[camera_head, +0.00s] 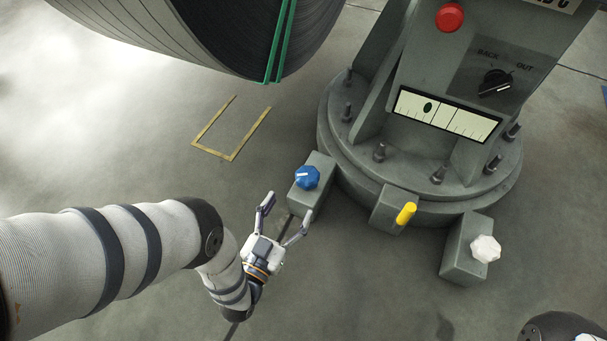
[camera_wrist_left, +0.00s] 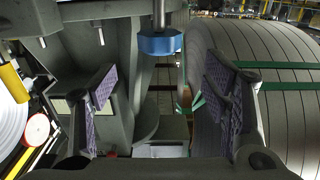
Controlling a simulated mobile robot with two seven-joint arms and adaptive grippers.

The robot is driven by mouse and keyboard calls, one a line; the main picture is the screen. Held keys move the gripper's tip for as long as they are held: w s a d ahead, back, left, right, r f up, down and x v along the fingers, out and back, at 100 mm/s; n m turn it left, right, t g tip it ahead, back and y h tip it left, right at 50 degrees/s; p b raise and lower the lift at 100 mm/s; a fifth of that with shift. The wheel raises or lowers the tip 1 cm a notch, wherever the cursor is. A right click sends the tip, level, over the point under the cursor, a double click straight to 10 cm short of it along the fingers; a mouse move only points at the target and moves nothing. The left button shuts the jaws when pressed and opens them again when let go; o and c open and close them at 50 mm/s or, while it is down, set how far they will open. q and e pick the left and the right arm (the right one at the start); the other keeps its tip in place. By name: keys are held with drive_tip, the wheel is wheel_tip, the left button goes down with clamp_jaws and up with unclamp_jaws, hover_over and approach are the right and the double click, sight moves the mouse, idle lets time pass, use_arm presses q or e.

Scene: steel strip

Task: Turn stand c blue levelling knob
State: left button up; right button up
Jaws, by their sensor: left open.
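The blue levelling knob (camera_head: 307,177) sits on a grey block at the left foot of the stand (camera_head: 337,140). In the left wrist view the blue knob (camera_wrist_left: 160,44) shows at the top middle on a metal shaft, beyond the fingers. My left gripper (camera_head: 287,206) is open and empty, just short of the knob, with its fingers pointing towards it. In the left wrist view the gripper's (camera_wrist_left: 160,82) two purple-padded fingers stand wide apart. The bubble level (camera_head: 447,116) on the stand shows its dark bubble left of the middle.
A yellow handle (camera_head: 406,213) and a white knob (camera_head: 486,249) stand along the base to the right. A red button (camera_head: 450,17) and a black selector (camera_head: 495,83) are above. A large steel coil (camera_head: 215,35) hangs over the upper left. The floor around a yellow marking (camera_head: 234,155) is clear.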

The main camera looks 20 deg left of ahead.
sight(298, 183)
use_arm(q)
drive_tip(key=w+b, duration=0.3)
drive_tip(key=w, duration=0.7)
drive_tip(key=shift+w+d+b, duration=0.15)
drive_tip(key=shift+d+b, duration=0.05)
drive_tip(key=shift+b, duration=0.2)
drive_tip(key=c, duration=1.2)
drive_tip(key=shift+o, duration=0.2)
drive_tip(key=m+h, duration=0.1)
drive_tip(key=h, duration=0.1)
drive_tip(key=shift+a+m+h, duration=0.15)
drive_tip(key=shift+m+h, duration=0.25)
drive_tip(key=shift+m+g+h, duration=0.8)
drive_tip(key=shift+m+h, duration=0.6)
drive_tip(key=shift+h, duration=0.7)
